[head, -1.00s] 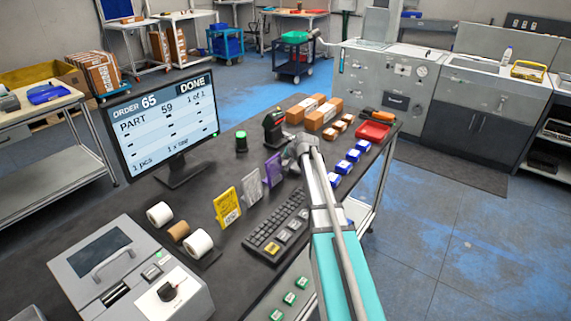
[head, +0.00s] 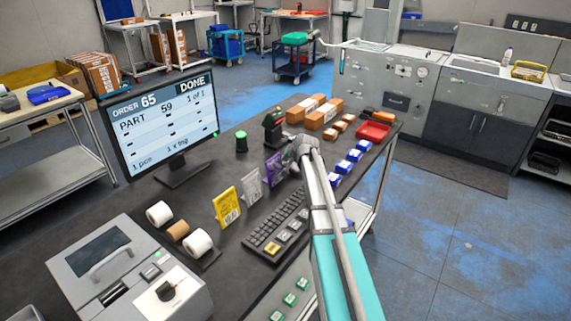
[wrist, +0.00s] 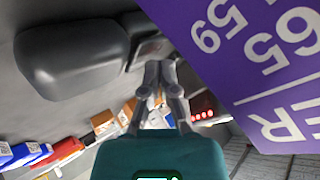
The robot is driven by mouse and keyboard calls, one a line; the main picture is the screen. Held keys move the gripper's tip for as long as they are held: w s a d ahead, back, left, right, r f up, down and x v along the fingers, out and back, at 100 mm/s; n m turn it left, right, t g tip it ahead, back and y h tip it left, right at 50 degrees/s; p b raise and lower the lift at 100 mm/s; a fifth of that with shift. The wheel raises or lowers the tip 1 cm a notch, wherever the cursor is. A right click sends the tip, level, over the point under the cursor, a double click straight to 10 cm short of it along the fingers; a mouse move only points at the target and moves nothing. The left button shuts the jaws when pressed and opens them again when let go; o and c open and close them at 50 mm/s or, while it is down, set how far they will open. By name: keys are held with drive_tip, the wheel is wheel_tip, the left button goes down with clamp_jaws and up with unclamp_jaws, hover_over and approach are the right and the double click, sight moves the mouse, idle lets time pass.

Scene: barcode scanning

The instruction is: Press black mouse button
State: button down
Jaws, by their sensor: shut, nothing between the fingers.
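In the wrist view a dark grey rounded body (wrist: 75,55), which looks like the black mouse, fills the upper left. A flatter dark part (wrist: 150,50) extends from it toward my fingertips. My gripper (wrist: 156,68) is shut and empty, with its tips at this flatter part; I cannot tell whether they touch. In the head view my gripper (head: 293,158) is low over the black table, beside the purple card (head: 274,170). The mouse cannot be made out there and may be behind my arm.
The purple card (wrist: 250,60) stands very close to my gripper. A keyboard (head: 276,225), a grey card (head: 251,189) and a yellow card (head: 227,207) are near. Blue boxes (head: 346,166) and a red tray (head: 374,131) lie to the right. The monitor (head: 163,125) reads DONE.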

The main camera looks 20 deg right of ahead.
sight(286, 163)
drive_tip(key=shift+f+b, duration=0.4)
idle(0.5)
drive_tip(key=shift+r, duration=0.15)
drive_tip(key=shift+r+p, duration=0.75)
drive_tip(key=shift+p, duration=0.15)
drive_tip(key=shift+r+p, duration=2.5)
drive_tip(key=shift+f, duration=0.1)
